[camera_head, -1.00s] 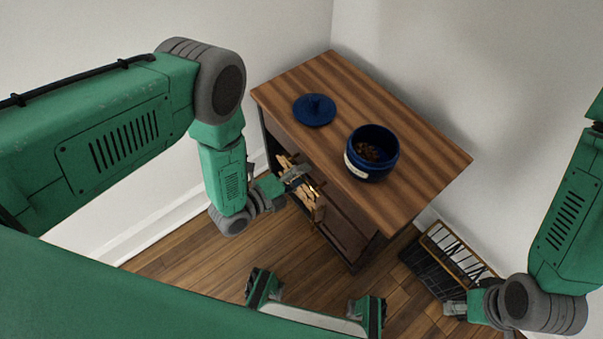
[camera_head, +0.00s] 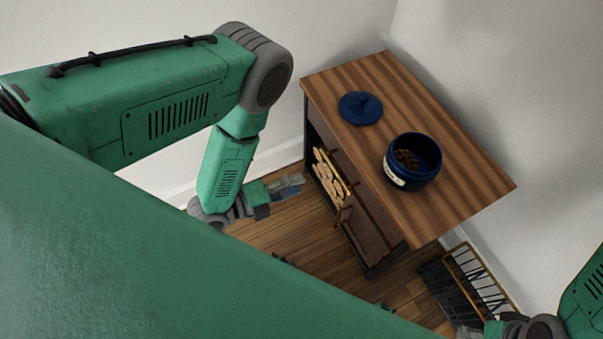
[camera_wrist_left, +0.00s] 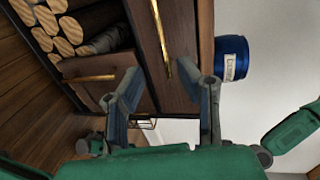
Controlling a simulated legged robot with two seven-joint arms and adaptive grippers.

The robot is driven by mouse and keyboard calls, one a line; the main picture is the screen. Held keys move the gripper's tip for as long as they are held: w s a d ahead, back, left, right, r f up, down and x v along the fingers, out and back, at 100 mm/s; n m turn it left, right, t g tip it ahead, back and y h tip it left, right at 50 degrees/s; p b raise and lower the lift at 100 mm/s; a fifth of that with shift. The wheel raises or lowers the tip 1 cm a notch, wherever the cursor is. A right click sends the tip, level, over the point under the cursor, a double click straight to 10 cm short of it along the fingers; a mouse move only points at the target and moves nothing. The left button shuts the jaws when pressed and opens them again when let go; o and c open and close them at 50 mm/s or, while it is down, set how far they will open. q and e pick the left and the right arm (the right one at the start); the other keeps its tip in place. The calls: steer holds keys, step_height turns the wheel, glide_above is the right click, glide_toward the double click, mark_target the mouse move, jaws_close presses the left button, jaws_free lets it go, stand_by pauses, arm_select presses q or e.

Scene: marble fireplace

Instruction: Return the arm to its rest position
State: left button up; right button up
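My left arm comes in from the left in the head view. Its gripper (camera_head: 287,187) is in free space just left of the wooden cabinet, apart from it. In the left wrist view the two fingers (camera_wrist_left: 165,95) are spread with nothing between them, and the cabinet front (camera_wrist_left: 178,30) shows beyond them. My right gripper (camera_head: 468,331) is at the lower right edge in the head view, partly cut off, and its fingers are too small to read.
The wooden cabinet (camera_head: 455,185) carries an open blue jar (camera_head: 413,176) with brown contents and a blue lid (camera_head: 360,108). Split logs (camera_head: 329,178) fill its open shelf. A black rack (camera_head: 470,285) stands near the right gripper. Floor left of the cabinet is clear.

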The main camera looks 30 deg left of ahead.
stand_by(0.4)
arm_select(q)
steer(key=s+a+f+n+g+y, duration=0.2)
steer(key=s+a+n+g+y, duration=0.35)
steer(key=n, duration=0.85)
steer(key=s+a+r+n+g+y, duration=0.4)
steer(key=s+a+n+g, duration=0.15)
steer(key=s+n, duration=0.4)
step_height(320, 180, up, 13)
steer(key=n+p, duration=0.1)
steer(key=p, duration=1.1)
steer(key=shift+s+d+r+g+p, duration=0.15)
steer(key=shift+s+d+g+p, duration=0.15)
steer(key=shift+g, duration=0.1)
